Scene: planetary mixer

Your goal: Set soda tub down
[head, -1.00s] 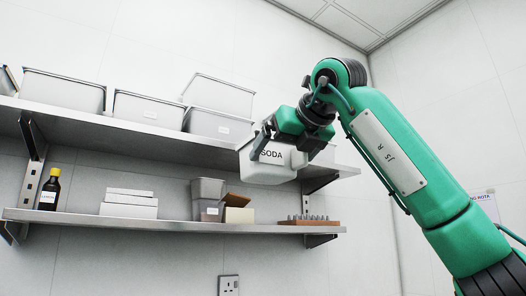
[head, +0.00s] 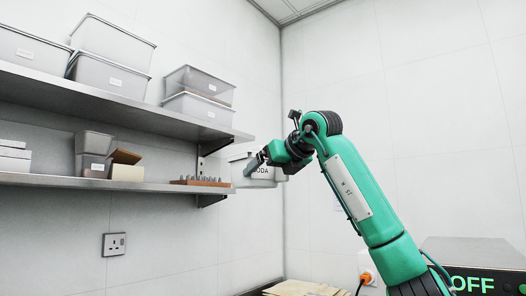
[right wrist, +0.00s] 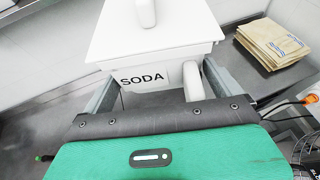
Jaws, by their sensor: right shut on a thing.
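The soda tub (head: 262,182) is white with a black SODA label, and my right gripper (head: 268,162) is shut on it. In the head view the tub hangs in the air by the right end of the lower shelf, partly hidden by the gripper. In the right wrist view the tub (right wrist: 150,40) sits between the two fingers (right wrist: 152,88), its SODA label facing the camera and its lid and knob on top. My left gripper is in neither view.
The upper shelf (head: 100,95) holds several grey tubs. The lower shelf (head: 60,180) holds boxes, small containers and a wooden block of nozzles (head: 200,181). Flat paper bags (head: 300,288) lie on a surface below; they also show in the right wrist view (right wrist: 272,43). A dark device reading OFF (head: 472,270) stands at the right.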

